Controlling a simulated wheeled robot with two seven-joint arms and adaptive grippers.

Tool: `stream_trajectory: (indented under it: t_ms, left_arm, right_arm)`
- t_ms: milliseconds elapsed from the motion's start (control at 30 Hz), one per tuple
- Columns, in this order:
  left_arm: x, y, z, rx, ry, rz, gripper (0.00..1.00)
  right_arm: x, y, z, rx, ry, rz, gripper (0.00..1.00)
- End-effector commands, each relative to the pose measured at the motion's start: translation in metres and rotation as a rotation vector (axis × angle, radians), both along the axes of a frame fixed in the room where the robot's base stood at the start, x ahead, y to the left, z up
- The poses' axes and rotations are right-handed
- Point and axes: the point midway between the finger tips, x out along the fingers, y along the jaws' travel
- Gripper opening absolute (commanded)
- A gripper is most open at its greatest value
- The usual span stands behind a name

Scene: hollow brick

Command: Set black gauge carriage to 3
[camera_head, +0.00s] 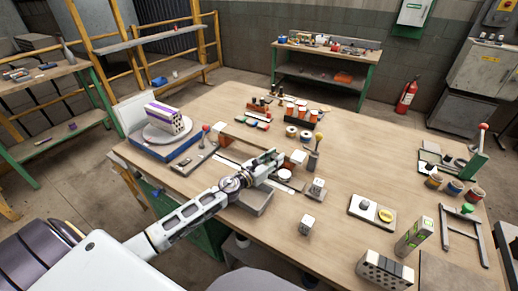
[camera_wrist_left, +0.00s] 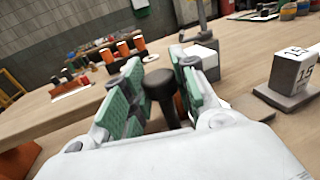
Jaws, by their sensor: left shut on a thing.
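My left gripper (camera_head: 275,163) reaches over the middle of the workbench in the head view. In the left wrist view its green-padded fingers (camera_wrist_left: 158,82) are closed around a black round-topped knob (camera_wrist_left: 160,88) on a dark stem. I take this knob to be the black gauge carriage's handle. In the head view the gripper hides the knob, and the carriage's position and any scale marks cannot be read. My right gripper is not in view.
A white block marked 15 (camera_wrist_left: 293,66) stands on a grey base right of the fingers. The bench's front middle has free room.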

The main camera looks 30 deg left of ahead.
Motion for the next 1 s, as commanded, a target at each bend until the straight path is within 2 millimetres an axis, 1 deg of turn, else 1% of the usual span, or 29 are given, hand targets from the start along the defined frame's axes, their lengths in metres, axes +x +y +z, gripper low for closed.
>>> stream_trajectory:
  t_ms: [33, 200, 300, 400, 600, 967, 1000]
  left_arm:
    - [0.000, -0.014, 0.003, -0.002, 0.002, -0.002, 0.00]
    - [-0.001, -0.054, 0.002, -0.002, 0.002, -0.002, 0.00]
    - [-0.002, -0.071, 0.001, -0.002, 0.002, -0.001, 0.00]
    - [-0.003, -0.083, 0.000, -0.001, 0.001, -0.001, 0.00]
    - [-0.004, -0.095, 0.000, 0.000, 0.001, -0.002, 0.00]
    - [-0.005, -0.098, -0.001, -0.001, 0.001, -0.006, 0.00]
    - [-0.005, -0.098, -0.001, -0.001, 0.001, -0.006, 0.33]
  right_arm:
    - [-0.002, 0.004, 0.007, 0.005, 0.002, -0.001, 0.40]
    - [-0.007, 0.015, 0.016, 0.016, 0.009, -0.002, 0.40]
    - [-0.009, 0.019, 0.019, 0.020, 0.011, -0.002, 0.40]
    - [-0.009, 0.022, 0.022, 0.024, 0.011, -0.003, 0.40]
    - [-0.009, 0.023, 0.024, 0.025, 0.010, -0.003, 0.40]
    - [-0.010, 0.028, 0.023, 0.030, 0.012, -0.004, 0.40]
    - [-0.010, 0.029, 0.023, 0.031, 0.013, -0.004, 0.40]
